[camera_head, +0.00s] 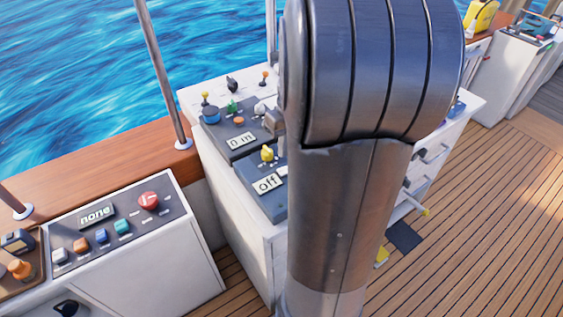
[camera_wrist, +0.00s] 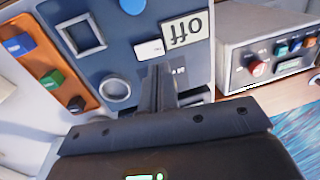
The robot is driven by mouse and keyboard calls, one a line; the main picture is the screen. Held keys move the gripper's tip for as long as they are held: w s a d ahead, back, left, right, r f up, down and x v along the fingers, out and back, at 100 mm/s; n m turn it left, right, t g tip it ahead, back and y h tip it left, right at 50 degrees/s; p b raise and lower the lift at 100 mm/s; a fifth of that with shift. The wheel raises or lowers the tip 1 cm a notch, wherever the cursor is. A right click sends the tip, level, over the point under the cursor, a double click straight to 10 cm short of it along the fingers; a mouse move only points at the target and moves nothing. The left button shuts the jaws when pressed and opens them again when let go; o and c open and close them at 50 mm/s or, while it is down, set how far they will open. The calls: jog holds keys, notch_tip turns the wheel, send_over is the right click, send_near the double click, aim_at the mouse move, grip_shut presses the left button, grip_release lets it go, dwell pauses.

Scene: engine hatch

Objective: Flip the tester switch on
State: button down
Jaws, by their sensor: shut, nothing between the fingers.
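A blue-grey panel with a display reading "off" (camera_head: 267,183) is on the white console, left of my arm. In the wrist view the same kind of display (camera_wrist: 185,28) shows upside down. A small white rocker-like piece (camera_wrist: 149,50) sits beside it on the panel (camera_wrist: 115,55); I take it as the tester switch, but its label is unreadable. My gripper (camera_wrist: 160,72) is shut and empty, its fingertips just below that piece in the picture. Contact cannot be told. The fingers hide part of the panel, and my arm hides much of the console in the head view.
A square frame (camera_wrist: 80,33) and a round ring (camera_wrist: 115,90) are on the panel near the fingers. A yellow knob (camera_head: 267,153) and a "0 m" display (camera_head: 241,141) are close by. Another console with a red button (camera_head: 149,201) stands left. Deck is free at right.

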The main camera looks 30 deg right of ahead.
aim_at(281, 171)
jog(key=f, duration=0.5)
jog(key=shift+a+f, duration=0.3)
jog(key=shift+a, duration=0.1)
jog(key=shift+a+f+h, duration=0.1)
jog(key=shift+f+h, duration=0.1)
jog(key=shift+h, duration=0.1)
jog(key=shift+d+r, duration=0.25)
jog(key=shift+d, duration=0.55)
notch_tip(281, 171, up, 14)
jog(key=a, duration=0.2)
